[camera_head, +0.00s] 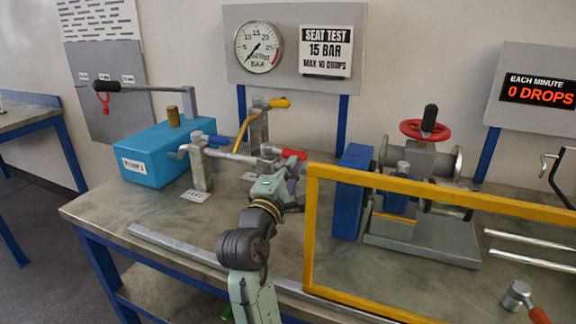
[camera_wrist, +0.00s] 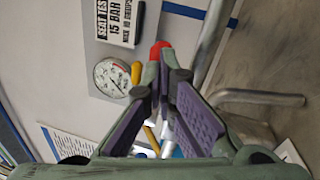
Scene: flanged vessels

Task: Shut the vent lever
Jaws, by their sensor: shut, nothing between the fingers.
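Three levered valves stand on the bench, with blue (camera_head: 216,140), yellow (camera_head: 279,103) and red (camera_head: 289,153) handles. Their tags are too small to read, so I cannot tell which is the vent lever. My gripper (camera_head: 293,180) is shut and empty, just in front of and below the red handle. In the wrist view, the red handle (camera_wrist: 160,49) shows just beyond my fingertips (camera_wrist: 163,78); I cannot tell whether they touch. The yellow handle (camera_wrist: 136,73) lies behind, to the left. My arm and fingers partly hide the red-handled valve.
A blue pump box (camera_head: 160,152) with a long handle stands left. A yellow frame (camera_head: 311,230) rises right of my arm, before a clamped vessel with a red handwheel (camera_head: 425,130). A pressure gauge (camera_head: 259,47) hangs behind. The display (camera_head: 538,91) reads 0 drops.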

